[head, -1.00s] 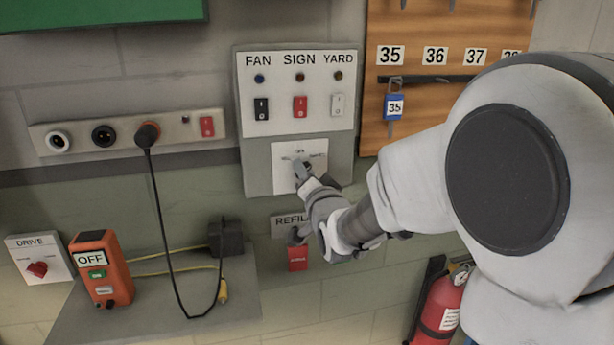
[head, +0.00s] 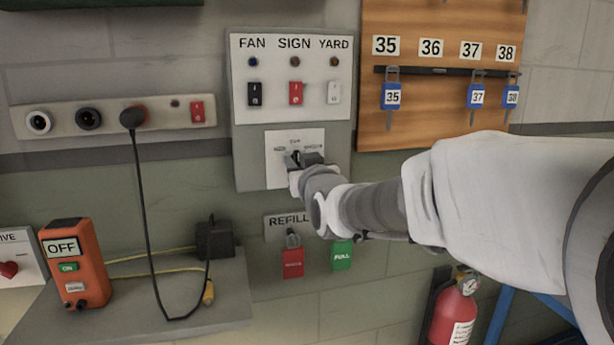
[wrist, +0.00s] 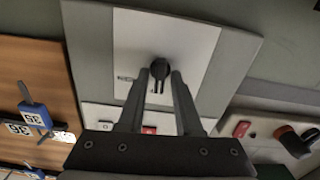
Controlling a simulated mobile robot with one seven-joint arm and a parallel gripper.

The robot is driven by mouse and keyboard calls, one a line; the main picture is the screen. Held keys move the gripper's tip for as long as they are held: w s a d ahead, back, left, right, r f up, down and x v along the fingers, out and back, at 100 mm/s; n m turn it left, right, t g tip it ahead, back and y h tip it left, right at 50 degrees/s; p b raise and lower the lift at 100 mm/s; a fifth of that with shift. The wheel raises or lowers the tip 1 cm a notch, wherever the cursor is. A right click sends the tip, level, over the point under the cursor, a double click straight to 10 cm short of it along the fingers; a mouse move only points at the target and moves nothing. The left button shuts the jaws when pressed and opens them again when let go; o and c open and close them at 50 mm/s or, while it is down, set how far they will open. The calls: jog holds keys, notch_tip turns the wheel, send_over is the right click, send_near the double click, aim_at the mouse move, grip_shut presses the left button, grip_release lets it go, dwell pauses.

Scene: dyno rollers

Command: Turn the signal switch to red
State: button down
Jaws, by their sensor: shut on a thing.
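The signal switch is a dark rotary knob (wrist: 159,66) on a white plate (head: 278,176), low on the grey panel under the FAN, SIGN and YARD switches. The plate has small labels left, above and right of the knob, too small to read surely. My gripper (wrist: 160,78) is shut on the knob, with a finger on either side of it in the wrist view. In the head view my gripper (head: 304,162) covers much of the knob, so its pointing direction is hard to tell.
Above are the black FAN (head: 254,94), red SIGN (head: 296,93) and white YARD (head: 334,93) rockers. Below hang red (head: 293,264) and green (head: 342,257) REFILL tags. A socket strip (head: 170,116) is left; a key board (head: 440,110) with blue tags is right.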

jog(key=n+b, duration=0.2)
jog(key=n, duration=0.2)
jog(key=shift+a+f+n+b, duration=0.1)
jog(key=shift+f+n+b, duration=0.05)
jog(key=shift+n+b, duration=0.2)
jog(key=shift+a+n+b, duration=0.1)
jog(key=shift+n+b, duration=0.75)
jog(key=shift+n, duration=1.4)
jog(key=c, duration=0.9)
grip_release()
jog(key=shift+s, duration=0.1)
jog(key=p+v, duration=0.1)
jog(key=v, duration=1.6)
jog(key=shift+s, duration=0.2)
